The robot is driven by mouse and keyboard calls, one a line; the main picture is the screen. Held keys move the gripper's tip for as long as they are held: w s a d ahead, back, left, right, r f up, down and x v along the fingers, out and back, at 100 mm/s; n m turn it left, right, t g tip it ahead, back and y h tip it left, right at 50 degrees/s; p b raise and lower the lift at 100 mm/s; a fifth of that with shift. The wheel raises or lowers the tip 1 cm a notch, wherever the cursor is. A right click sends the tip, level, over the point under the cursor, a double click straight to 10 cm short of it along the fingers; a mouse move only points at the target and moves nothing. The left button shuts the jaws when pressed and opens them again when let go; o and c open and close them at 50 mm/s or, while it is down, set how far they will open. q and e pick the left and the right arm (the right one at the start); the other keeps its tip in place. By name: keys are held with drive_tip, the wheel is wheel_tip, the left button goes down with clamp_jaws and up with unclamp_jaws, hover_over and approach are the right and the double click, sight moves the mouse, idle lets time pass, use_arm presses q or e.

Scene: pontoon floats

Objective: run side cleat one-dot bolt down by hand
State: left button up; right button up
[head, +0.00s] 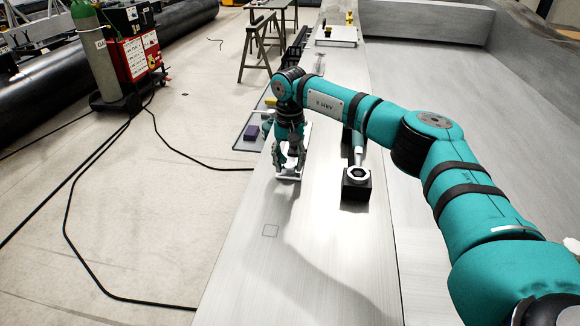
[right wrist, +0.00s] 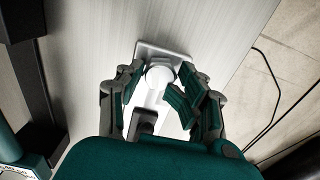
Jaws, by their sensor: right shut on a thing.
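My right gripper (head: 289,166) points down over the side cleat (head: 288,178), a small pale metal piece on the long grey metal deck. The cleat's flat plate also shows in the right wrist view (right wrist: 147,49). There the right fingers (right wrist: 160,84) are shut around a round, pale bolt head (right wrist: 159,76) above the cleat. The bolt's shank, its lower end and any dot mark are hidden, so I cannot tell how deep it sits. My left gripper is not in view.
A ring-ended tool (head: 357,173) rests on a black block (head: 356,188) right of the gripper. A gas-bottle cart (head: 130,60) stands far left.

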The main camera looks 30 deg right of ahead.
drive_tip(key=shift+s+f, duration=0.1)
drive_tip(key=shift+f, duration=0.1)
drive_tip(key=shift+m, duration=0.7)
drive_tip(key=m+p, duration=0.1)
drive_tip(key=m, duration=0.2)
drive_tip(key=m+p, duration=0.1)
drive_tip(key=m, duration=0.4)
drive_tip(key=shift+m, duration=0.3)
drive_tip(key=shift+a+f+m, duration=0.1)
drive_tip(key=shift+f+m, duration=0.05)
drive_tip(key=shift+m, duration=0.85)
drive_tip(key=shift+c, duration=0.4)
